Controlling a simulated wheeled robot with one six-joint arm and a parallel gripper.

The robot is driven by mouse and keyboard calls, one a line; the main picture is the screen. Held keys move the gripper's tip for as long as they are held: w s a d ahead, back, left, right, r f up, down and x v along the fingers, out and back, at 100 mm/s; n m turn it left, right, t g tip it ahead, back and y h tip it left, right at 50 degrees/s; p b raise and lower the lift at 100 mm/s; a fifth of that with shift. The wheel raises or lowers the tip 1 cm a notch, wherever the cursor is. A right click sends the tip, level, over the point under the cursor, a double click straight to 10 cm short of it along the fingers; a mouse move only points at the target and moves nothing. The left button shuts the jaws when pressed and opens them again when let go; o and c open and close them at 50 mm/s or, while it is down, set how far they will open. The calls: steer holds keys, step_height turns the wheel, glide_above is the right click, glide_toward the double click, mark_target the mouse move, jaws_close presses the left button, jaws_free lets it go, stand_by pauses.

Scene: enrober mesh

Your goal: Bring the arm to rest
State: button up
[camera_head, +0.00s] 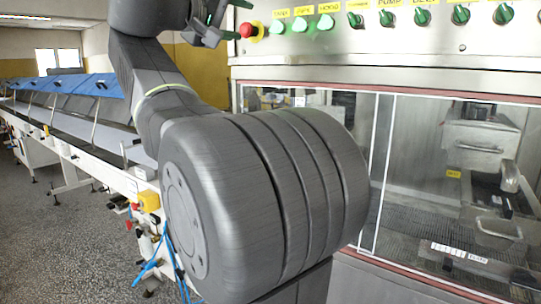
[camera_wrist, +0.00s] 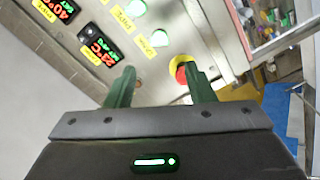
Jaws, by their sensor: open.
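My gripper (camera_head: 229,20) is at the top of the head view, in front of the control panel's left end and just left of the red stop button (camera_head: 248,30). In the wrist view its two dark green fingers are apart, and the gap (camera_wrist: 159,70) between them is empty. The stop button on its yellow collar (camera_wrist: 182,69) shows behind the right fingertip. I cannot tell whether they touch. My arm is bent and raised, and its large grey joints fill the middle of the head view and hide part of the machine.
The steel control panel (camera_head: 400,18) has several green knobs. Below it is a glazed cabinet (camera_head: 455,180) with a mesh belt inside. A long conveyor with blue covers (camera_head: 75,84) runs back on the left. The speckled floor (camera_head: 60,215) at left is open.

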mark_target(273, 24)
steer(key=p+x, duration=0.1)
steer(key=x, duration=0.5)
steer(key=p+x, duration=0.1)
steer(key=x, duration=0.5)
steer(key=shift+d+r, duration=0.1)
steer(key=shift+r, duration=0.15)
steer(key=shift+w+n+p, duration=0.15)
steer(key=shift+n+p, duration=0.45)
steer(key=shift+n, duration=0.2)
steer(key=shift+s+r+n+p, duration=0.15)
steer(key=shift+s+n+p, duration=0.15)
steer(key=shift+n+p, duration=0.7)
steer(key=shift+w+n+p, duration=0.15)
steer(key=shift+n+p, duration=0.55)
steer(key=shift+n, duration=0.5)
steer(key=shift+n+p, duration=0.85)
steer(key=shift+n, duration=0.15)
steer(key=n+p, duration=0.3)
steer(key=n, duration=0.1)
steer(key=shift+p, duration=0.35)
steer(key=shift+s+a+f, duration=0.2)
steer(key=shift+a+f, duration=0.1)
steer(key=shift+s+a+b, duration=0.3)
steer(key=shift+s, duration=0.15)
